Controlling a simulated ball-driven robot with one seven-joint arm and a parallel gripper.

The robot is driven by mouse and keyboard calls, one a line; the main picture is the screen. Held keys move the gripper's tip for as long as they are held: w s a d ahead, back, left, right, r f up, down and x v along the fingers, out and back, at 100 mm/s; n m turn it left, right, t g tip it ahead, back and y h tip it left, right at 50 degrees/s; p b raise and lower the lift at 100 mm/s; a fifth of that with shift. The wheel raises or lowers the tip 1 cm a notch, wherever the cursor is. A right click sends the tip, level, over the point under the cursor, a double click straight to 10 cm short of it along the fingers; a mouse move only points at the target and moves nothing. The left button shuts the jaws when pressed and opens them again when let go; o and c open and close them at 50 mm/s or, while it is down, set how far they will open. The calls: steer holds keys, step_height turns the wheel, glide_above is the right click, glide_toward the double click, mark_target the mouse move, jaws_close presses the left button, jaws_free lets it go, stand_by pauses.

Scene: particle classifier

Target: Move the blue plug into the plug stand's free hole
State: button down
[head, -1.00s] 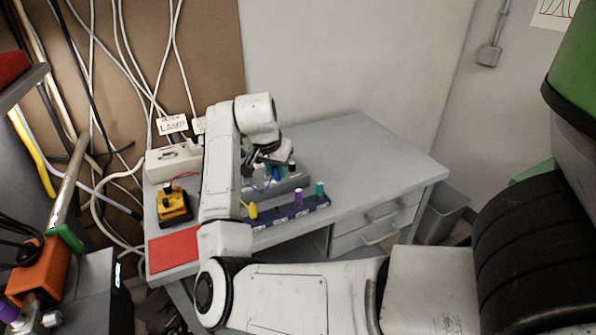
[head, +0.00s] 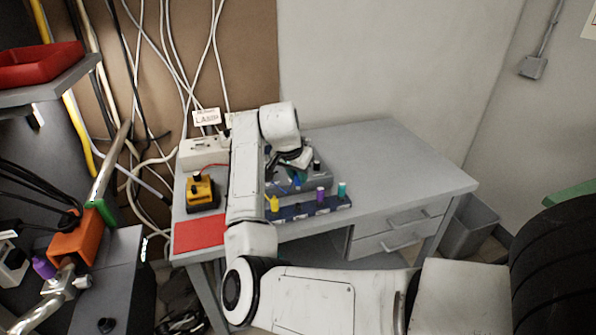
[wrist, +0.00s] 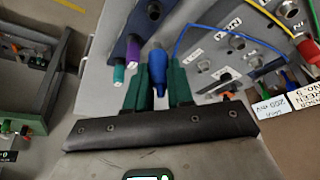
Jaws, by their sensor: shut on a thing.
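The blue plug (wrist: 157,68) is upright in the wrist view between the two green fingers of my gripper (wrist: 156,84), which is shut on it. In the head view my gripper (head: 288,168) hangs over the back part of the desk, partly hidden by my wrist. The plug stand (head: 312,208) is a dark blue bar along the desk's front, with a yellow, a purple and a teal plug. The stand also shows in the wrist view (wrist: 127,24), left of the held plug, with teal and purple plugs.
A grey socket panel (wrist: 213,47) with yellow and blue cables lies just behind the stand. A yellow device (head: 202,194) and a red mat (head: 201,235) are at the desk's left. The desk's right side (head: 400,165) is clear.

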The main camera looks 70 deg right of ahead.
mark_target(296, 182)
steer(key=shift+f+b, duration=0.9)
steer(key=shift+f, duration=1.45)
steer(key=shift+p, duration=0.95)
steer(key=shift+f+b, duration=0.55)
steer(key=shift+f, duration=0.95)
steer(key=c, duration=0.9)
jaws_free()
steer(key=shift+r, duration=0.1)
steer(key=v, duration=1)
steer(key=shift+a+r, duration=0.1)
steer(key=shift+r, duration=0.2)
